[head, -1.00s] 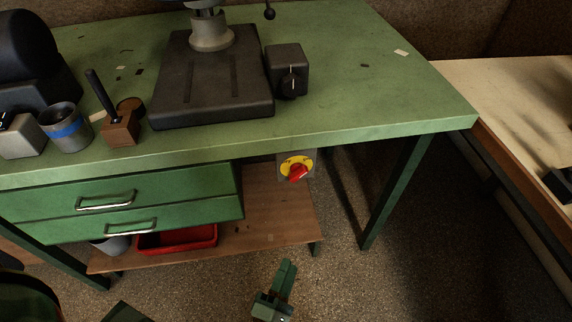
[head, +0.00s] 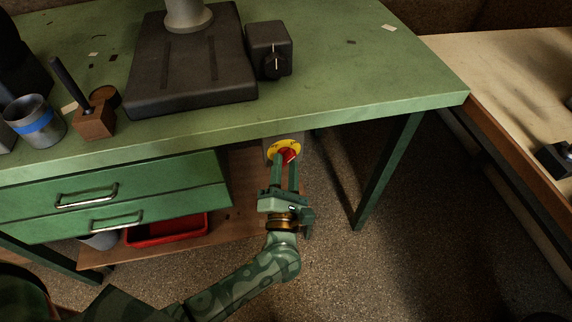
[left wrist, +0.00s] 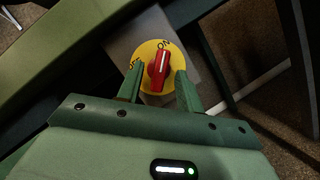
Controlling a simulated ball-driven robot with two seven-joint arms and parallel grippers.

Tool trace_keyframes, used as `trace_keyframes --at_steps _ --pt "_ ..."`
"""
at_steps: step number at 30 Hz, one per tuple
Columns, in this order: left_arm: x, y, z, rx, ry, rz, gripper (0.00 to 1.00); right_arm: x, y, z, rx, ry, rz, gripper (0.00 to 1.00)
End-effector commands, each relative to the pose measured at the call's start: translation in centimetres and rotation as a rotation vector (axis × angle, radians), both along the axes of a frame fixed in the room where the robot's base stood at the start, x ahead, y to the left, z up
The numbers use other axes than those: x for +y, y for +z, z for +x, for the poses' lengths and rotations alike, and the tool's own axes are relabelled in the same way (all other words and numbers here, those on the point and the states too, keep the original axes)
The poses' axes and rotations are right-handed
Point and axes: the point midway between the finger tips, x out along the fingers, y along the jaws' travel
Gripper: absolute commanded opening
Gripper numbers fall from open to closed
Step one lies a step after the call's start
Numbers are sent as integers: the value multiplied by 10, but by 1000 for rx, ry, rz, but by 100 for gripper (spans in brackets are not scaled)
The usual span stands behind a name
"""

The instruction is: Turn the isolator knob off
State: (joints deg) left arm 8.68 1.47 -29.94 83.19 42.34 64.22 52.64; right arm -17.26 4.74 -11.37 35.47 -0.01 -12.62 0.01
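The isolator knob is a red handle (left wrist: 159,66) on a yellow round plate (left wrist: 143,54), on a grey box (left wrist: 122,44) under the bench's front edge. In the left wrist view the red handle points nearly up, toward the "ON" lettering. In the head view the red handle (head: 289,155) shows at the fingertips. My left gripper (head: 285,172) is open, its two fingers on either side of the knob. In the left wrist view the left gripper (left wrist: 158,83) shows a gap between each finger and the handle. My right gripper is not in view.
The green bench top (head: 350,80) overhangs the knob, with drawers (head: 120,190) to its left and a bench leg (head: 388,170) to its right. A lower shelf (head: 235,190) holds a red tray (head: 165,230). A black control box (head: 268,50) stands on top.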

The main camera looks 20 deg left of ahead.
Motion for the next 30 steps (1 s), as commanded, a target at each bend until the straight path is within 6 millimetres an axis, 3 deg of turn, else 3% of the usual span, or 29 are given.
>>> trace_keyframes --at_steps 11,15,30 --pt "3 2 7 1 1 2 36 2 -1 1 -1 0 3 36" --pt "2 2 7 0 0 1 6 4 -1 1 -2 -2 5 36" --pt "2 -4 7 -58 1 -93 6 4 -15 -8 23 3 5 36"
